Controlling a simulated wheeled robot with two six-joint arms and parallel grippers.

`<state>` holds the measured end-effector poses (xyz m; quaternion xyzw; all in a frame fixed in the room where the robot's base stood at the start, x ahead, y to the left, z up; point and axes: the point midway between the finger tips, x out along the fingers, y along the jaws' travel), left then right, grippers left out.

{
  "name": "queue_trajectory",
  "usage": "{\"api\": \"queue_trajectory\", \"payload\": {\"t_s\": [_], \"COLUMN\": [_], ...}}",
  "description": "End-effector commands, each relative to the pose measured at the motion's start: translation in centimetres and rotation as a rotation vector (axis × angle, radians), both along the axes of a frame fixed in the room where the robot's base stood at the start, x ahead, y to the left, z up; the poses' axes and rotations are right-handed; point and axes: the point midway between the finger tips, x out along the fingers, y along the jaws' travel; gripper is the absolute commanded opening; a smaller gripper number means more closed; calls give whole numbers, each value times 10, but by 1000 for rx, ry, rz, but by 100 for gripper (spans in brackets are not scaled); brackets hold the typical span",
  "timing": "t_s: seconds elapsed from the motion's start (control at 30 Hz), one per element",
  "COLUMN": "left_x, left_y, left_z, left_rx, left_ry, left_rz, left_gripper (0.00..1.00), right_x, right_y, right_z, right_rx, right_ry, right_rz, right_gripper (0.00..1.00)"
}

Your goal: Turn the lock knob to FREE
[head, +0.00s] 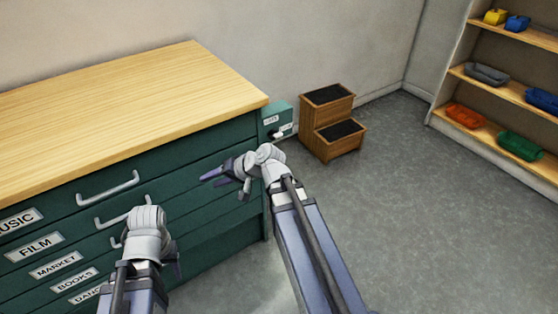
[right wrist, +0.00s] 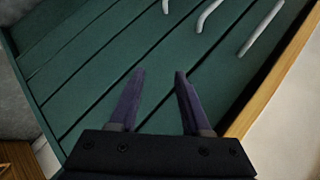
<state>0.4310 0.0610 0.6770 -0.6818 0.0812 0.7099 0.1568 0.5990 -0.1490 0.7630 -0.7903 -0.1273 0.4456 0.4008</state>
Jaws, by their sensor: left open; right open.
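A green lock box (head: 279,117) sticks out from the right end of the green cabinet (head: 190,172). It carries a small white label (head: 271,120), too small to read surely, and a pale lock knob (head: 279,135) below it. Which way the knob points is hard to tell. My right gripper (head: 209,176) is open and empty in front of the drawer fronts, left of and nearer than the box. In the right wrist view its two fingers (right wrist: 160,78) are apart, facing the green drawer fronts. My left gripper (head: 172,262) is open at the lower left, its fingers mostly hidden by its wrist.
The cabinet has a wooden top (head: 130,95), several labelled drawers and projecting silver handles (head: 108,188). A wooden step stool (head: 331,140) stands on the floor right of the lock box. A shelf (head: 500,85) with coloured trays stands far right. The grey floor between is clear.

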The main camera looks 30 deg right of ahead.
Motion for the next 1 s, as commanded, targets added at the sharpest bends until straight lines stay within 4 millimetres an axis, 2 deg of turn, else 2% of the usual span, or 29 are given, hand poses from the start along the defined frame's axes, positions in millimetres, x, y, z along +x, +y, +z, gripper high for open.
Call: {"api": "queue_trajectory", "payload": {"t_s": [0.03, 0.17, 0.2, 0.4, 0.5, 0.6, 0.7, 0.87, 1.0], "left_x": [0, 0, 0, 0, 1, 1, 1, 1, 1], "left_y": [0, 0, 0, 0, 1, 0, 1, 1, 1], "left_z": [-38, -84, -96, -147, -161, -169, -172, -171, -171], "left_rx": [1, 1, 1, 2, 2, 2, 2, 2, 2], "left_ry": [0, -1, -1, -1, -2, -2, -2, -2, -2], "left_rz": [-1, -2, -3, -4, -5, -6, -6, -6, -6], "left_gripper": [50, 50, 50, 50, 50, 50, 50, 50, 50], "right_x": [12, 35, 39, 41, 36, 31, 28, 28, 41], "right_y": [-26, -93, -115, -216, -252, -275, -287, -290, -289], "right_z": [-25, -33, -35, -41, -42, -42, -40, -38, -38], "right_rx": [61, 227, 273, 465, 529, 571, 592, 599, 597], "right_ry": [-41, -158, -194, -345, -396, -430, -446, -451, -451], "right_rz": [-81, -285, -346, -606, -693, -748, -776, -784, -782], "right_gripper": [48, 48, 48, 48, 48, 48, 48, 48, 48]}}
